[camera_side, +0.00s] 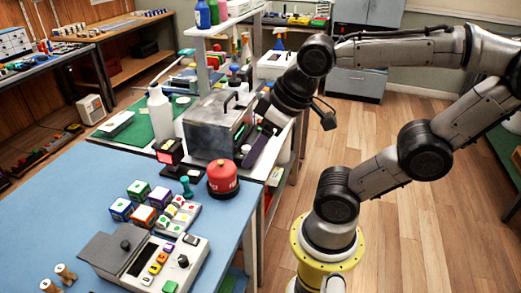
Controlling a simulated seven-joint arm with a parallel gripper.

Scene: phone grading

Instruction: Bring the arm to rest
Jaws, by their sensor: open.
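My arm reaches in from the right, above the wooden floor, and bends down toward the bench. My gripper (268,125) hangs near the right edge of the bench, next to a grey metal box (214,126). It looks open, though its fingertips are small and partly dark against the box. I see nothing held in it. A dark flat strip (258,147) slants just below the gripper; I cannot tell whether it is a phone or part of the gripper.
The blue bench top (75,190) carries a red canister (222,178), a button console (150,258), several coloured cubes (138,189) and a small stand with a display (169,151). A white bottle (160,112) stands behind. The wooden floor (400,215) at right is clear.

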